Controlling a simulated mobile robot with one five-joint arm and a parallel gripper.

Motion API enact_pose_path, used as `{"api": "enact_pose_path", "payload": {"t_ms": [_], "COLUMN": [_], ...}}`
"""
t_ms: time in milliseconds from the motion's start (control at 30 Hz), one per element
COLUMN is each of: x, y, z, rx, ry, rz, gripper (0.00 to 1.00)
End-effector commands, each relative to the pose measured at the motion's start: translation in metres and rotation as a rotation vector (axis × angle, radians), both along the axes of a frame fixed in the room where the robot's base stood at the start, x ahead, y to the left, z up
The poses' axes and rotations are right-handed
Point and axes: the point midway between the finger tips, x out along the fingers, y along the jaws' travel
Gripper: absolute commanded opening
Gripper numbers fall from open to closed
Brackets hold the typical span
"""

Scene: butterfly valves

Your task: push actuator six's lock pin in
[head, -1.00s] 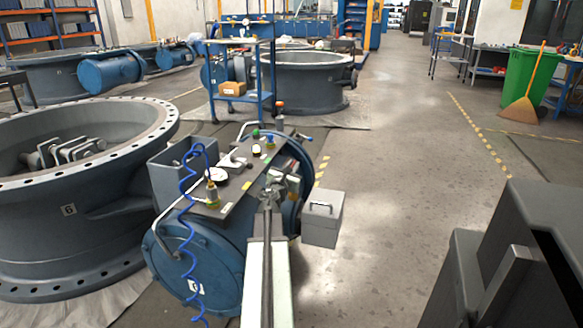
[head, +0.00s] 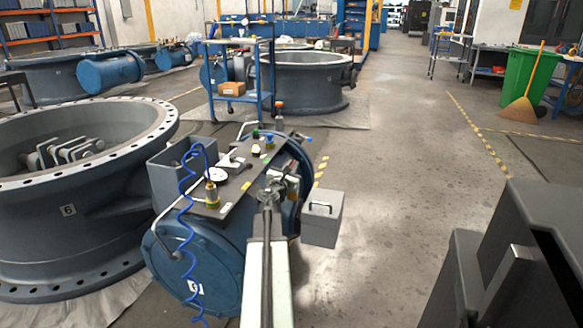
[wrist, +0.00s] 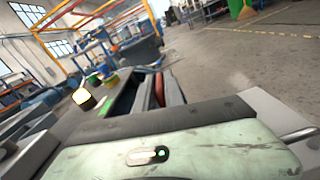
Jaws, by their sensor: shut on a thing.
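Actuator six (head: 205,262) is a blue cylinder body with a dark top plate, beside the flanged valve body marked 6 (head: 68,210). Its own label is partly hidden by a blue coiled hose. My gripper (head: 274,188) is over the right part of the actuator's top, near its rounded right end. In the wrist view, a red part (wrist: 159,88) shows between the dark fingers of my gripper (wrist: 155,88), which are shut on it. I cannot tell whether this is the lock pin. The pin itself and its hole are not clear in either view.
A grey box with a handle (head: 322,219) is just right of the actuator. A gauge (head: 218,174), a brass fitting (head: 212,195) and coloured knobs stand on the top plate. A blue trolley (head: 240,85) stands behind.

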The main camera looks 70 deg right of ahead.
Motion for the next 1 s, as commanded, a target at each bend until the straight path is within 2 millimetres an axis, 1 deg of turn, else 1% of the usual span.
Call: {"api": "enact_pose_path", "payload": {"t_ms": [33, 467, 567, 800, 867, 1000], "x": [0.003, 0.005, 0.005, 0.006, 0.006, 0.006], "y": [0.001, 0.002, 0.002, 0.002, 0.002, 0.002], "z": [0.0, 0.0, -0.007, -0.042, -0.044, -0.041], "rx": [0.0, 0.0, 0.0, 0.001, 0.001, 0.001], "ry": [-0.002, -0.002, -0.002, -0.003, -0.003, -0.004], "rz": [0.006, 0.009, 0.01, 0.01, 0.011, 0.011], "gripper": [0.0, 0.0, 0.0, 0.0, 0.0, 0.0]}}
